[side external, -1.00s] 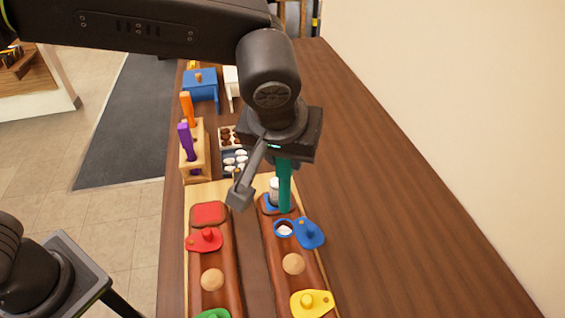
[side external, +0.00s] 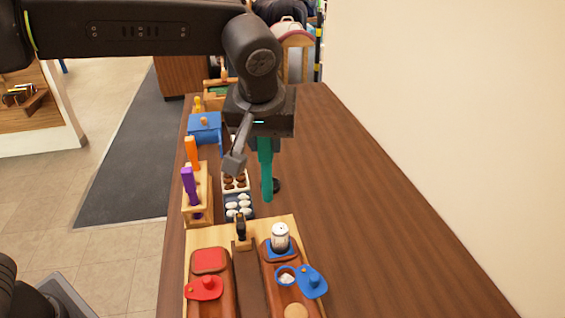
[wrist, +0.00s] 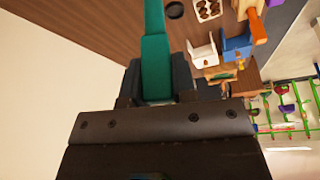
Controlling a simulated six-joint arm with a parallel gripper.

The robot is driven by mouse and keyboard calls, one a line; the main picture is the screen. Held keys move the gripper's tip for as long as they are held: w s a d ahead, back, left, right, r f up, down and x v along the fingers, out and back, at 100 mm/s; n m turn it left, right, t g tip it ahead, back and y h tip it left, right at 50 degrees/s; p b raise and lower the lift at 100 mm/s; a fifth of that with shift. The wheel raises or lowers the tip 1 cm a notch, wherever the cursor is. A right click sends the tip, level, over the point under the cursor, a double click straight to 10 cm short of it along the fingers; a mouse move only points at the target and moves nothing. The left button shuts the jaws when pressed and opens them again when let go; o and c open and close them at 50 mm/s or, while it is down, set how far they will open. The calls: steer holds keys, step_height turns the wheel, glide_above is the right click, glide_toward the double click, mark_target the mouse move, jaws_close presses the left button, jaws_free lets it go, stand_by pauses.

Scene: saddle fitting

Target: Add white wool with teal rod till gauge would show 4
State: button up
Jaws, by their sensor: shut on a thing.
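My gripper (side external: 264,138) is shut on the teal rod (side external: 267,172), which hangs down from it. In the wrist view the teal rod (wrist: 155,65) lies between the jaws (wrist: 155,85). The rod's lower end is over the table beyond the wooden board, right of a dark tray (side external: 252,205) with several white wool tufts (side external: 238,206). It looks clear of the tufts. A blue-rimmed hole (side external: 286,276) in the right brown panel shows white stuff inside. A white cylinder (side external: 280,237) stands on that panel. I cannot make out a gauge reading.
A blue flap (side external: 312,284) sits beside the hole. The left panel has a red flap (side external: 204,289). A small black upright (side external: 241,228) stands between the panels. Brown tufts (side external: 235,182) lie behind the white ones. A wooden rack (side external: 198,213) holds purple and orange rods. The table's right side is clear.

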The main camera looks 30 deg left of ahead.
steer(key=w+a+n+y, duration=0.1)
steer(key=w+a+n, duration=0.15)
steer(key=a, duration=0.55)
steer(key=w+a+n, duration=0.1)
steer(key=w+a, duration=0.2)
steer(key=a, duration=0.6)
step_height(320, 180, down, 14)
steer(key=shift+d+r+g, duration=0.2)
steer(key=shift+d+g, duration=0.2)
steer(key=shift+d, duration=0.05)
steer(key=shift+f, duration=1.15)
stand_by(1.3)
step_height(320, 180, up, 7)
steer(key=shift+r, duration=0.15)
stand_by(0.9)
steer(key=shift+w, duration=0.1)
stand_by(0.3)
